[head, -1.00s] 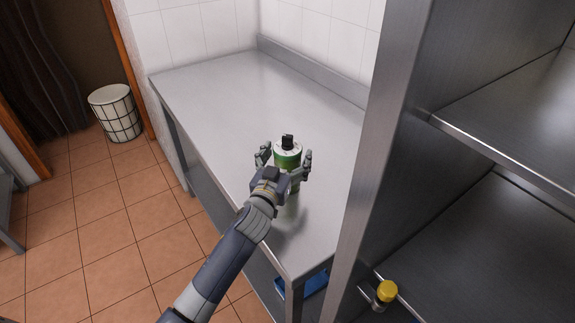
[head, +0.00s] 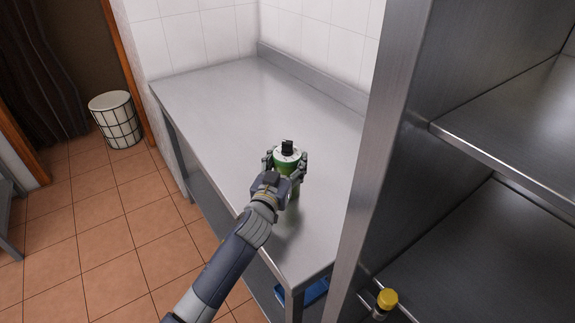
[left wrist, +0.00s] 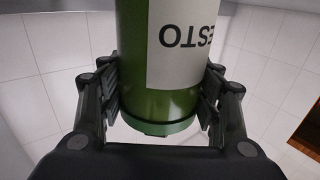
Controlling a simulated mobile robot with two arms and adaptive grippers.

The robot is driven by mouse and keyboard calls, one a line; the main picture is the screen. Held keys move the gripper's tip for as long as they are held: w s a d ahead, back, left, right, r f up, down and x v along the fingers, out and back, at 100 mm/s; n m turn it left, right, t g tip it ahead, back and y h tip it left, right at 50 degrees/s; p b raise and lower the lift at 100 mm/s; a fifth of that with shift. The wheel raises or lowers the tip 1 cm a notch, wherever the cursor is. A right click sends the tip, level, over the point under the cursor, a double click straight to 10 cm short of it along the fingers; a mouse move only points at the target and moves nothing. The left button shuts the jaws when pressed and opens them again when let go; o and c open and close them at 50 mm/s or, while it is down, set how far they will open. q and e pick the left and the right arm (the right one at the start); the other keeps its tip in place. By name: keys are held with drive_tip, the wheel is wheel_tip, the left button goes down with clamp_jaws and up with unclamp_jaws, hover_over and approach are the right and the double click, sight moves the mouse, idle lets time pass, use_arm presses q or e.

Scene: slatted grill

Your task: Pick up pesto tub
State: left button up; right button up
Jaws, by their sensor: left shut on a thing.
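My left gripper (head: 286,165) is shut on the tub, with one finger on each side. In the left wrist view, the tub (left wrist: 170,70) shows green with upside-down lettering, and the fingers of the gripper (left wrist: 165,100) press its two sides. I cannot tell whether its base still touches the table. My right gripper is not in view.
A steel shelf unit (head: 400,130) stands close on the right, its upright near the table. A yellow-capped container (head: 386,300) is at lower right. A blue item (head: 316,290) lies under the table. A white bin (head: 116,120) stands on the tiled floor. The table's far part is clear.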

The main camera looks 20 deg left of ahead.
sight(286, 152)
use_arm(q)
drive_tip(key=shift+r, duration=0.6)
wheel_tip(286, 152, up, 2)
drive_tip(key=shift+r, duration=0.25)
drive_tip(key=s+d+r+b, duration=0.1)
drive_tip(key=s+d+b, duration=0.2)
drive_tip(key=s, duration=1.2)
drive_tip(key=shift+s, duration=0.4)
drive_tip(key=shift+r, duration=0.2)
wheel_tip(286, 152, up, 5)
drive_tip(key=p, duration=0.4)
drive_tip(key=shift+f+p, duration=0.1)
drive_tip(key=shift+p, duration=0.25)
